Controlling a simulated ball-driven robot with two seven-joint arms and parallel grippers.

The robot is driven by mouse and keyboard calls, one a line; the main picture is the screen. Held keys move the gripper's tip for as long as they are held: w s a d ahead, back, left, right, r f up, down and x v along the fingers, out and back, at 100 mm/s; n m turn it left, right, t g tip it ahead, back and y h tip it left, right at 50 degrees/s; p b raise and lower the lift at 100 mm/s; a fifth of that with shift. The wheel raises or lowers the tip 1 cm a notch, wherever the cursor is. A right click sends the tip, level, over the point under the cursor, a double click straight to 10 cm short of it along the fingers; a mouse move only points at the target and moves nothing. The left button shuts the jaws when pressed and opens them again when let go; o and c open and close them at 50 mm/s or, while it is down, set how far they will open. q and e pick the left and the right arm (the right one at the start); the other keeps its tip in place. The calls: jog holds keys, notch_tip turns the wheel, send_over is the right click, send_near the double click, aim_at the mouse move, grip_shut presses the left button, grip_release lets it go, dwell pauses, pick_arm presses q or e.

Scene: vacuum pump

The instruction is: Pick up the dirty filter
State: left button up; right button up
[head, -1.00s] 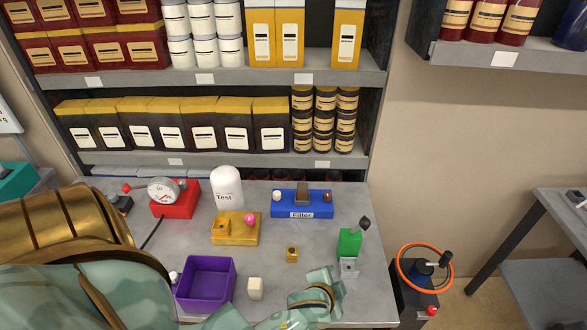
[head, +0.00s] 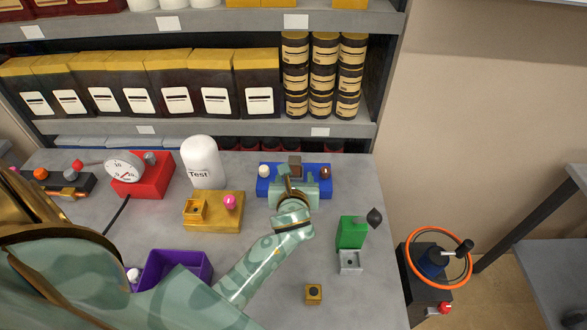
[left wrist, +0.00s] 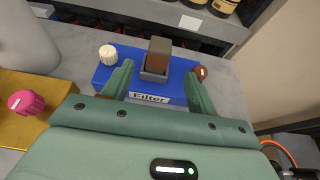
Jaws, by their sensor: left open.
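The blue filter base (head: 325,185) stands at the back of the table. A brown block (head: 295,160), seemingly the dirty filter, stands upright in a grey slot on it. It also shows in the left wrist view (left wrist: 159,52), between a white knob (left wrist: 108,52) and a brown knob (left wrist: 201,72). My left gripper (head: 292,180) is just in front of the base. In the left wrist view its open fingers (left wrist: 158,72) reach forward on either side of the block, apart from it. My right gripper is not in view.
A yellow block with a pink knob (head: 230,202) and the white Test canister (head: 202,165) stand left of the base. A green block (head: 351,233), a small yellow block (head: 313,293) and a purple bin (head: 205,270) are nearer. Shelves rise behind.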

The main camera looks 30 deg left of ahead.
aim_at(294, 169)
pick_arm(q)
jog(key=x, duration=0.4)
jog(key=shift+f+b, duration=0.15)
jog(key=shift+b, duration=0.25)
jog(key=b+x, duration=0.1)
jog(key=x, duration=0.3)
jog(key=shift+a+f+b, duration=0.15)
jog(key=shift+f+b, duration=0.15)
jog(key=shift+b, duration=0.1)
jog(key=shift+w+a+f, duration=0.1)
jog(key=shift+w+a, duration=0.1)
jog(key=shift+w, duration=0.25)
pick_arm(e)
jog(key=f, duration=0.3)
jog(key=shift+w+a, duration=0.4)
pick_arm(q)
jog(key=shift+s, duration=0.1)
jog(key=shift+c, duration=0.4)
jog(key=c, duration=1)
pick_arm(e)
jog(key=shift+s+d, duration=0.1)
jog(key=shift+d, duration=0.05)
